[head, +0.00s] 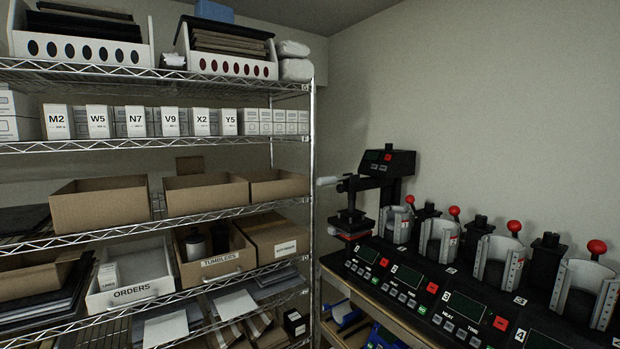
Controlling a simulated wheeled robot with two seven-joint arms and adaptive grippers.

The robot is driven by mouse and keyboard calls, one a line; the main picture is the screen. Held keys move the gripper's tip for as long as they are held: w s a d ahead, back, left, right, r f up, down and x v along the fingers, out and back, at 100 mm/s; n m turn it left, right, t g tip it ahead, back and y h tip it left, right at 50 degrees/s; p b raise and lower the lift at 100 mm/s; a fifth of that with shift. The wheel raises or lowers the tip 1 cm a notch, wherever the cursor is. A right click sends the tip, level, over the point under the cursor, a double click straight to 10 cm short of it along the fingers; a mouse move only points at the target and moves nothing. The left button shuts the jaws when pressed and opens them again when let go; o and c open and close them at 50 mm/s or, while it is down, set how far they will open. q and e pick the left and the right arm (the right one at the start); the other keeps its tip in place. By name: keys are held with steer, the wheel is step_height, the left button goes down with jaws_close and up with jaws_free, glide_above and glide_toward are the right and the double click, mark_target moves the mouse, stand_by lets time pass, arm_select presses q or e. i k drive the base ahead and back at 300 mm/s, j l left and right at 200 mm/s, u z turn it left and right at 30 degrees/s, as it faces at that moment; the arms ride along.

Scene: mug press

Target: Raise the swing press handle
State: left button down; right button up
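The black swing press (352,222) stands at the far left end of the bench, near the corner beside the shelf rack. Its control box with a small display is on top. A light grey handle grip (329,181) sticks out to the left from the press arm, roughly level and close to the rack's right post. The press head sits low over its base, and I cannot tell whether they touch. Neither of my grippers is in the head view.
Several mug presses with red ball knobs (515,226) line the bench, behind black control panels (465,306). A wire shelf rack (313,150) fills the left, with cardboard boxes, an ORDERS bin (131,292) and a TUMBLERS box (214,262). The wall above the bench is bare.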

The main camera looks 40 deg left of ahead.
mark_target(328, 180)
steer(key=i+l+u, duration=0.15)
steer(key=u, duration=0.3)
steer(key=i+l+u, duration=0.1)
steer(key=u, duration=0.35)
steer(key=i+l+u, duration=0.1)
steer(key=l+u, duration=0.35)
steer(key=j, duration=0.1)
